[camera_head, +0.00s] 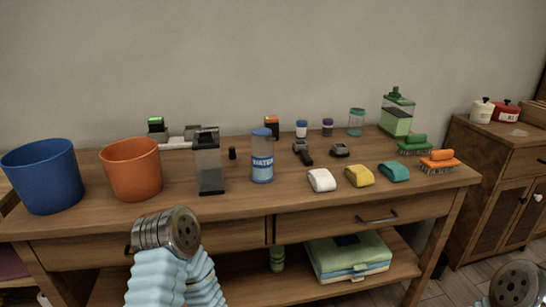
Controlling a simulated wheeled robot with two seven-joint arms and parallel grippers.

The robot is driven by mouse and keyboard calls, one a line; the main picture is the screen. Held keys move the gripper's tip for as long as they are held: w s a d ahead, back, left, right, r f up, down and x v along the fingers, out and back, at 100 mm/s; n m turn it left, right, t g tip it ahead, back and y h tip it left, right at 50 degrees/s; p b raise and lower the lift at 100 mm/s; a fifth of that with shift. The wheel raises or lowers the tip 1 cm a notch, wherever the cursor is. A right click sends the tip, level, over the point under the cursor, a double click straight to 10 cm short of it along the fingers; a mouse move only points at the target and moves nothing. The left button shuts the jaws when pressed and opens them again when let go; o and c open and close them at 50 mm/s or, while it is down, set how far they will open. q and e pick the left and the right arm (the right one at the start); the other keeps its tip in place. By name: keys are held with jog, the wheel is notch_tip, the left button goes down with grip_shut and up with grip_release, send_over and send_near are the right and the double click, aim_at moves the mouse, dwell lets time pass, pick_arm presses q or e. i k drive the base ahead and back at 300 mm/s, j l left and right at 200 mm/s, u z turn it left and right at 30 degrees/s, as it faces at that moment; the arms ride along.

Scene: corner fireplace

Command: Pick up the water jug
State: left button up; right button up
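The water jug (262,162) stands upright near the middle of the wooden table (230,207). It is a clear cylinder with a blue lid and a blue label that seems to read WATER. The end of my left arm, with its round metal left gripper (178,232), is at the table's front edge, left of and nearer than the jug, apart from it. My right gripper (515,285) shows only partly at the bottom right corner, far from the jug. No fingers can be made out on either one.
A dark clear container (208,165) stands left of the jug; a white sponge (322,180) lies to its right. Orange (133,170) and blue (42,178) buckets stand at the left. Small devices and bottles line the back. The table in front of the jug is clear.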

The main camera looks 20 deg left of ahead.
aim_at(262, 141)
jog(key=l+u, duration=0.4)
jog(key=l, duration=1.1)
